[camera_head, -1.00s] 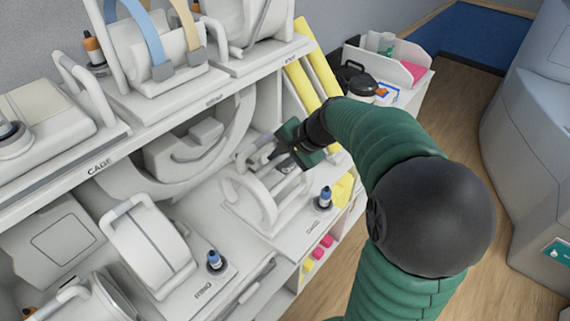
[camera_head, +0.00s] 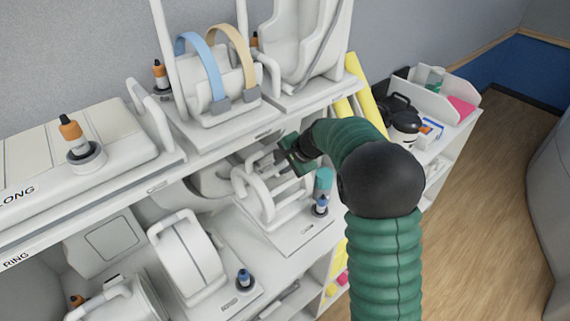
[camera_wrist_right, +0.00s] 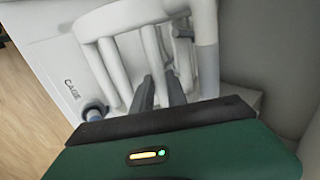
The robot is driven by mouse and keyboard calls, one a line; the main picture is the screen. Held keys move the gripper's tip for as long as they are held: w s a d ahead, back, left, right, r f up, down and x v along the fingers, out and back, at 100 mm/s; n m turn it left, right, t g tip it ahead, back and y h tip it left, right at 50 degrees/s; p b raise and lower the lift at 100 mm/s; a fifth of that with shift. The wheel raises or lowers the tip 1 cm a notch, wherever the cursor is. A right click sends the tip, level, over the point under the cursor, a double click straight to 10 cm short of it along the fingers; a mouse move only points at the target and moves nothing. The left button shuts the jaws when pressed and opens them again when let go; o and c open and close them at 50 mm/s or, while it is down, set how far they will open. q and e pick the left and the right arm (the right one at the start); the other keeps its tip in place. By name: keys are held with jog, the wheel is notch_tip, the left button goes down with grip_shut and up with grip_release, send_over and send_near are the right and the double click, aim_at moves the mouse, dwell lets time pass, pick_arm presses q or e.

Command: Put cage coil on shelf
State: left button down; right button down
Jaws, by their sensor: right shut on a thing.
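The cage coil (camera_head: 268,196) is white with curved open bars. It is at the right end of the middle shelf (camera_head: 300,236), upright above a white base with a blue-topped plug (camera_head: 320,206). My right gripper (camera_head: 284,157) reaches in from the right and is shut on the coil's upper bar part. In the right wrist view the two dark fingers (camera_wrist_right: 160,92) are among the white bars of the coil (camera_wrist_right: 112,72), and the CAGE label shows at left. The fingertips are partly hidden in the head view. My left gripper is not in view.
Close above is the upper shelf edge (camera_head: 225,147), holding other white coils with blue and tan straps (camera_head: 205,65). A rounded white coil (camera_head: 187,255) stands left of the cage coil. Yellow rolls (camera_head: 368,104) and a side cart (camera_head: 450,125) are at right. Floor at right is clear.

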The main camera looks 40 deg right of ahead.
jog(key=f, duration=0.2)
jog(key=f+p, duration=0.1)
jog(key=f, duration=0.3)
jog(key=shift+w, duration=0.25)
jog(key=c, duration=1.6)
grip_release()
jog(key=shift+s+f, duration=0.15)
jog(key=shift+o, duration=1.3)
jog(key=shift+s, duration=0.1)
jog(key=shift+a, duration=0.1)
jog(key=shift+r, duration=0.2)
